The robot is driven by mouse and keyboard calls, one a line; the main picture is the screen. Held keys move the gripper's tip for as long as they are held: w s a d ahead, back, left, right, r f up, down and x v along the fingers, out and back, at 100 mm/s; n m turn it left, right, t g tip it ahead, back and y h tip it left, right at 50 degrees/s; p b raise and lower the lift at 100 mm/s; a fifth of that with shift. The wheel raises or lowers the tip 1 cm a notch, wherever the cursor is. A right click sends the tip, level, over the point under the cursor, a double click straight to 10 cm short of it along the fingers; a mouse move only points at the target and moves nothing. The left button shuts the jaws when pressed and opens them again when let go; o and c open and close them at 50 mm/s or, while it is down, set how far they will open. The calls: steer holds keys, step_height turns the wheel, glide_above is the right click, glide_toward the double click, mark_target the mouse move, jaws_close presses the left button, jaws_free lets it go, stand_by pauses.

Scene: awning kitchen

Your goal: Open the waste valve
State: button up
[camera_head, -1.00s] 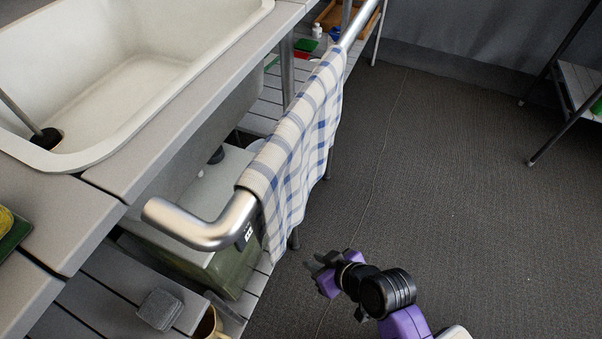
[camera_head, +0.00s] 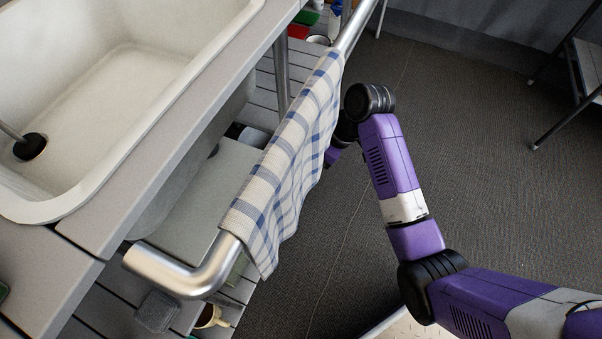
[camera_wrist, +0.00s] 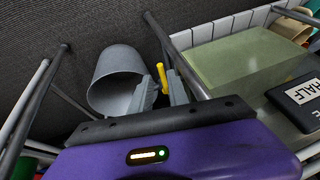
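A small yellow lever-like piece (camera_wrist: 161,77) shows in the wrist view, apparently the waste valve's handle. The valve body cannot be made out. My gripper (camera_wrist: 162,88) is open, its two grey fingers on either side of the yellow piece in the picture. I cannot tell whether they touch it. In the head view, my gripper is hidden behind the towel and the rail, and the valve does not show. The white sink (camera_head: 105,80) is at upper left, with a black plug on a rod (camera_head: 30,147) in it.
A checked towel (camera_head: 290,160) hangs over the metal rail (camera_head: 170,270) between my arm and the sink. In the wrist view, a grey bucket (camera_wrist: 115,70) stands left of the fingers and a pale green box (camera_wrist: 240,62) right. Open floor (camera_head: 460,120) lies at right.

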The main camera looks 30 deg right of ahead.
steer(key=b+x, duration=0.2)
steer(key=x, duration=0.4)
steer(key=shift+b, duration=0.35)
jaws_close()
stand_by(1.1)
